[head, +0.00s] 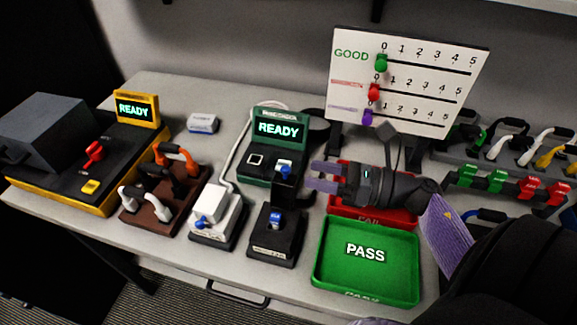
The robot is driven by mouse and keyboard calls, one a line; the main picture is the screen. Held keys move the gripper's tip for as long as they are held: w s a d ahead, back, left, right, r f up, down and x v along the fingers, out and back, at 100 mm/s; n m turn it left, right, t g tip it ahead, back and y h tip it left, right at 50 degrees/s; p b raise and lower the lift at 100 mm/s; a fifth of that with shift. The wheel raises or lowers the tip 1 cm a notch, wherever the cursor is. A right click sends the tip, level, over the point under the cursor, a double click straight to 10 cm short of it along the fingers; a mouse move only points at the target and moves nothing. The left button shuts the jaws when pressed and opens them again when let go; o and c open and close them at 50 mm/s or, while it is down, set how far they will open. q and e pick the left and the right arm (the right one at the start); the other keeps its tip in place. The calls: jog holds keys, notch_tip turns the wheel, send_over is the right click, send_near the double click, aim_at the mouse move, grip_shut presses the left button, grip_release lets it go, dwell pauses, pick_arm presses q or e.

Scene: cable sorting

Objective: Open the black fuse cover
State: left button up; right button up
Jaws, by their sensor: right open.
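A black fuse box (262,246) stands on the table near the middle front, with a blue part (275,218) showing on its top. A black upright piece (288,190) rises at its back right; it looks like a raised cover, but I cannot tell for sure whether it is hinged to the box. My right gripper (317,177) comes in from the right with its two purple fingers apart and empty. In the picture its tips lie just right of the black upright piece; I see no clear contact. My left gripper is not in view.
A white box (214,205) stands left of the black box. A green tester (253,150) reading READY is behind. The green PASS tray (322,270) and red FAIL tray (402,217) lie under and beside my right gripper. A brown cable rack (140,217) is farther left.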

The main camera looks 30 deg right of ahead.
aim_at(286, 167)
jog(key=x, duration=0.6)
jog(key=shift+w+a, duration=0.1)
jog(key=shift+w, duration=0.05)
grip_shut()
dwell(1.1)
